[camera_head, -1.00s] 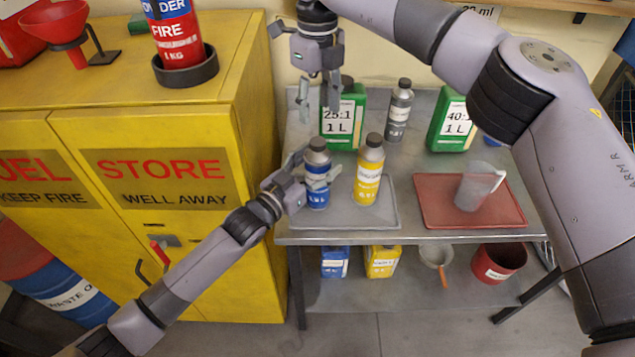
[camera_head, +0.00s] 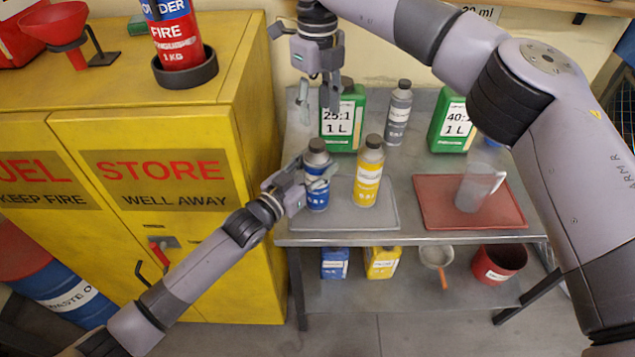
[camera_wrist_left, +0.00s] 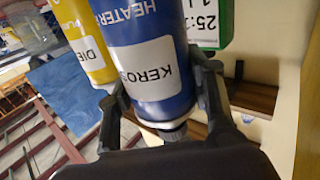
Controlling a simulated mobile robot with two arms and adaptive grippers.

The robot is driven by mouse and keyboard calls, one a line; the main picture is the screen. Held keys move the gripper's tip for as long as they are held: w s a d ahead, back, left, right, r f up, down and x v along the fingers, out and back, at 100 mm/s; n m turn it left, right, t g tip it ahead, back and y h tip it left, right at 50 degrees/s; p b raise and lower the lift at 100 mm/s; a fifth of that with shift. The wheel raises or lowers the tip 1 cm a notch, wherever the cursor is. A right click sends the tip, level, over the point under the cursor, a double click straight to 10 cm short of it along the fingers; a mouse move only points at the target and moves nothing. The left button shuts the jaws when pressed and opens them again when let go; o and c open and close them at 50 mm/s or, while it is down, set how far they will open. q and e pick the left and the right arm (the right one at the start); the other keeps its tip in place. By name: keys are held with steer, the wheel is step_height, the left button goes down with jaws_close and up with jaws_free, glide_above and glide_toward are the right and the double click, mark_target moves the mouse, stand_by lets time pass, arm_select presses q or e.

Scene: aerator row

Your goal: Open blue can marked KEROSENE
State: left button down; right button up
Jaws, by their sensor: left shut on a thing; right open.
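The blue can (camera_head: 317,193) with a grey cap (camera_head: 317,146) stands upright on the grey tray, at the left of the bench top. In the left wrist view the blue can (camera_wrist_left: 150,65) shows upside down, with part of its label reading "KEROS" and its cap (camera_wrist_left: 172,132) at the bottom. The cap is on. My left gripper (camera_head: 310,176) is shut on the can's upper body, below the cap; its fingers flank the can in the wrist view. My right gripper (camera_head: 319,98) is open and empty, above and behind the blue can, in front of the green 25:1 can.
A yellow can (camera_head: 368,180) stands close right of the blue one on the grey tray (camera_head: 385,215). Behind are green cans (camera_head: 343,125) and a grey bottle (camera_head: 398,115). A jug (camera_head: 475,188) sits on a red tray (camera_head: 435,210). The yellow cabinet (camera_head: 265,230) borders the bench's left side.

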mark_target(317, 142)
steer(key=m, duration=0.6)
steer(key=shift+m, duration=0.4)
steer(key=m, duration=2)
steer(key=shift+f, duration=4.05)
jaws_close()
